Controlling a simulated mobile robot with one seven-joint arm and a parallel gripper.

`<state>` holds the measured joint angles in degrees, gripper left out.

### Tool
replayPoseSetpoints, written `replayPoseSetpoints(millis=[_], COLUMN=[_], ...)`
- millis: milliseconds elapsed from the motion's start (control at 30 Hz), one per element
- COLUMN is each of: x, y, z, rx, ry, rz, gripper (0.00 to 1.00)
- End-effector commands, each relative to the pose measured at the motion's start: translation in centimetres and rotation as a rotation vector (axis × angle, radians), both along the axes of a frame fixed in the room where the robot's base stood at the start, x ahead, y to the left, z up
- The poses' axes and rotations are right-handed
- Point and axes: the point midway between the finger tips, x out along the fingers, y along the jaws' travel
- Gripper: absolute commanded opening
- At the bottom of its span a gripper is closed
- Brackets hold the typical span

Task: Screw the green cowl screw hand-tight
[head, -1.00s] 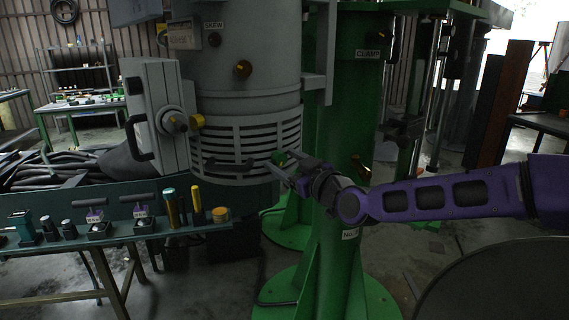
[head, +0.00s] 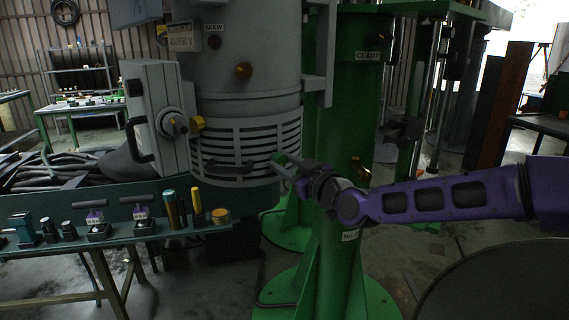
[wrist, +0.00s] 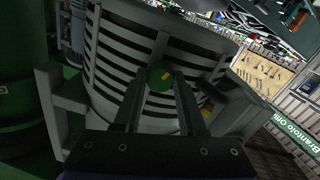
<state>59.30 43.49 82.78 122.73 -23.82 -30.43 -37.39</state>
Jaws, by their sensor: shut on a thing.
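The green cowl screw (head: 279,158) sits at the right side of the slotted grey cowl (head: 240,150), low on the big grey cylinder. My gripper (head: 285,166) reaches in from the right and is shut on the screw. In the wrist view its two dark fingers (wrist: 158,88) lie on either side of the green head. The screw's shank and the hole behind it are hidden.
A dark handle (head: 228,166) sticks out of the cowl left of the screw. A grey box (head: 158,115) with a yellow knob is fixed to the cylinder. A green column (head: 345,200) stands close behind my gripper. A bench (head: 110,238) with tools is at lower left.

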Motion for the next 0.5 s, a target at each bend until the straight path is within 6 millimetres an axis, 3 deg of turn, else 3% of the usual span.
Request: replayPoseSetpoints(millis=[500], x=[0.0], y=[0.03], z=[0.31], rx=[0.271], ry=[0.205], rz=[0.0], gripper=[0.0])
